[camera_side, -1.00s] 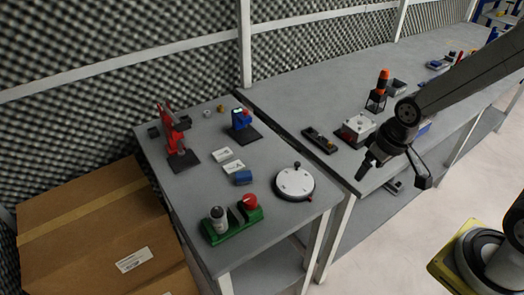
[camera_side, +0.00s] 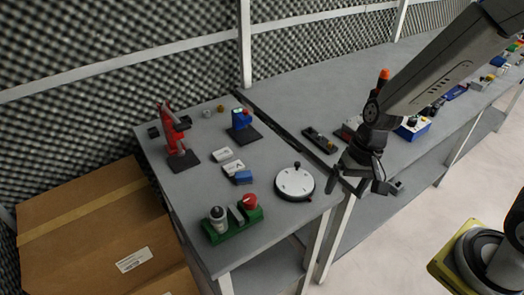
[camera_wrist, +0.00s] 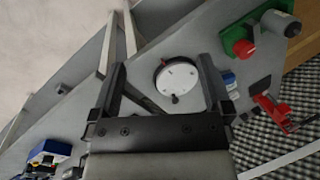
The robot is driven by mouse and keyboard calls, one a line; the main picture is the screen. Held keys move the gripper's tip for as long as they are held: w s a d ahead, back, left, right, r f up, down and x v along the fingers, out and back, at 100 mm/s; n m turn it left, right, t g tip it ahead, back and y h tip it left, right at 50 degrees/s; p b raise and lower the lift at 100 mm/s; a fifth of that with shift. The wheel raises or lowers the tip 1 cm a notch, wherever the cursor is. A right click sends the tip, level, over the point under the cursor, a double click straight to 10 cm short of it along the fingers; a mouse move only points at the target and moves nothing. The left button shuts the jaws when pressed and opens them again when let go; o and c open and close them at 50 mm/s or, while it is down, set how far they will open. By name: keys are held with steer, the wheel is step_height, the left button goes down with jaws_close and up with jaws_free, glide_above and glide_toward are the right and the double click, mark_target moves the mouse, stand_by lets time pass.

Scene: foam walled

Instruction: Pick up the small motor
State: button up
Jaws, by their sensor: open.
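I cannot tell for sure which thing is the small motor. One candidate is a small blue block (camera_side: 243,177) beside white labelled boxes (camera_side: 232,167) on the grey table; it also shows in the wrist view (camera_wrist: 229,81), right of the fingers. My gripper (camera_side: 358,188) is open and empty at the table's right edge, right of the round white dial (camera_side: 295,182). In the wrist view, the dial (camera_wrist: 180,76) shows between the spread fingers of my gripper (camera_wrist: 160,68).
A red knob (camera_side: 250,201) sits on the green base (camera_side: 233,228). A red device (camera_side: 177,140) and a blue device (camera_side: 240,120) stand farther back. A second bench with several items, one an orange-topped one (camera_side: 384,75), lies behind. A cardboard box (camera_side: 80,225) is at left.

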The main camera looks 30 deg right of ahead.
steer(key=w+a+f+m+y, duration=0.2)
steer(key=a+m+y, duration=0.15)
steer(key=a, duration=0.25)
steer(key=w+a+f+m+y, duration=0.2)
steer(key=w+a+m+y, duration=0.1)
steer(key=a+m, duration=0.25)
steer(key=m+t+y, duration=0.3)
steer(key=m+t, duration=0.2)
steer(key=m, duration=0.3)
glide_toward(224, 212)
steer(key=a, duration=0.1)
steer(key=a+f, duration=0.1)
steer(key=a, duration=0.2)
steer(key=shift+w+a+f, duration=0.2)
steer(key=shift+w+a, duration=0.15)
steer(key=shift+a, duration=0.05)
steer(key=shift+w+a+f+m+t, duration=0.1)
steer(key=shift+w+f+m+t, duration=0.25)
steer(key=shift+w+m, duration=0.25)
steer(key=shift+x, duration=1.2)
steer(key=shift+a, duration=0.1)
steer(key=shift+x, duration=2.6)
